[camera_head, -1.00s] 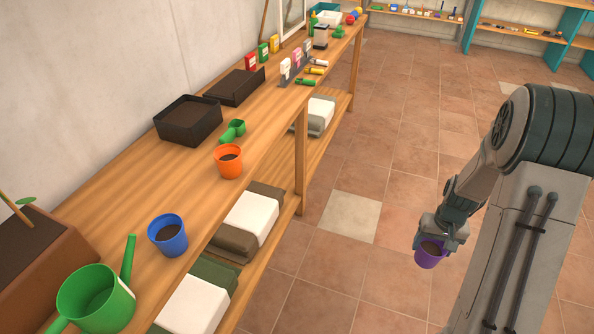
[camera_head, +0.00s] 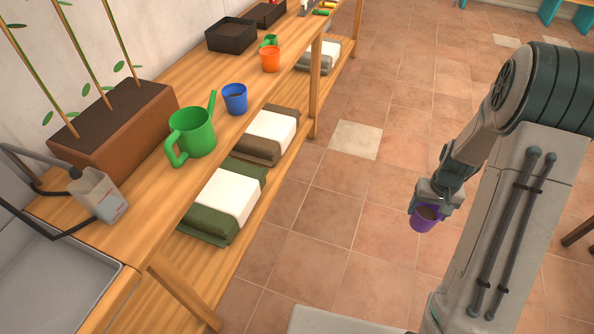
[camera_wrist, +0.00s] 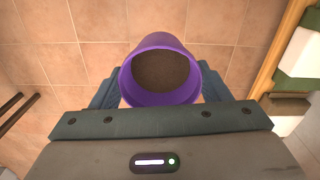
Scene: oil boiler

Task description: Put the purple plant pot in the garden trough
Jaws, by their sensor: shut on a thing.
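The purple plant pot (camera_head: 424,219) is filled with dark soil and hangs upright over the tiled floor, well right of the bench. My gripper (camera_head: 436,198) is shut on it. In the wrist view the pot (camera_wrist: 160,70) sits between the two fingers, its round rim facing the camera. A long brown trough (camera_head: 125,135) with dark soil and several staked plants stands on the bench at the left, behind the green watering can. I take it for the garden trough.
On the bench are a green watering can (camera_head: 192,134), a blue pot (camera_head: 235,99), an orange pot (camera_head: 270,59), a black tray (camera_head: 231,35) and a grey-white container (camera_head: 98,194). A grey sink (camera_head: 50,275) is at the lower left. Open floor separates my gripper from the bench.

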